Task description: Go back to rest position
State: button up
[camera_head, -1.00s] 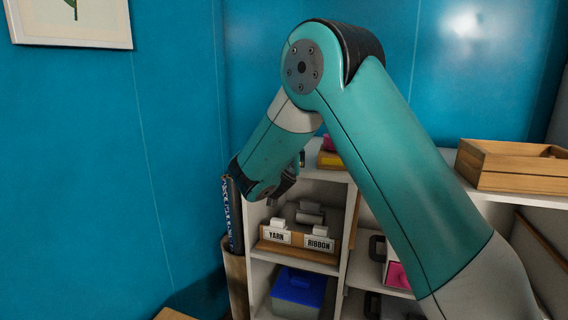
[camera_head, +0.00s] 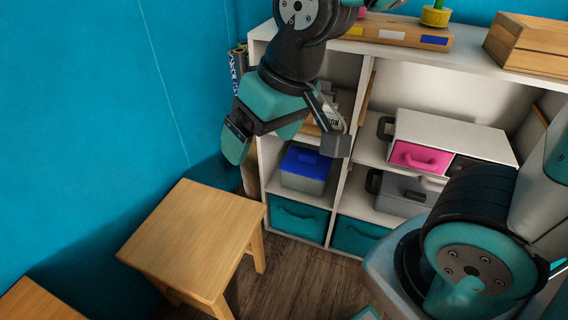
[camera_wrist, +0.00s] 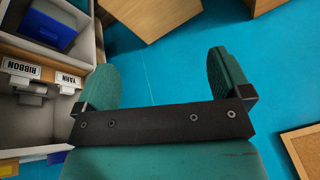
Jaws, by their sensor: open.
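My gripper (camera_head: 286,148) hangs fingers-down in front of the left part of the white shelf unit (camera_head: 349,190) in the head view. Its two fingers are wide apart with nothing between them. In the wrist view, my gripper (camera_wrist: 160,78) shows both teal finger pads spread over the blue wall, also empty. Patterned vinyl rolls (camera_head: 235,70) stand upright in the corner left of the shelf, partly hidden behind my arm; their holder is mostly hidden too.
A wooden stool (camera_head: 195,235) stands front left of the shelf. The shelf holds a blue-lidded box (camera_head: 305,165), a pink-fronted drawer box (camera_head: 420,158) and teal bins (camera_head: 300,221). A wooden crate (camera_head: 530,45) sits on top. Blue wall lies left.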

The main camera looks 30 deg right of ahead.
jog(key=s+a+r+n+g+y, duration=0.1)
jog(key=s+n, duration=0.3)
jog(key=s, duration=0.4)
jog(key=shift+s+a+g, duration=0.25)
jog(key=shift+s+g, duration=0.05)
jog(key=shift+g, duration=0.5)
jog(key=shift+r, duration=0.1)
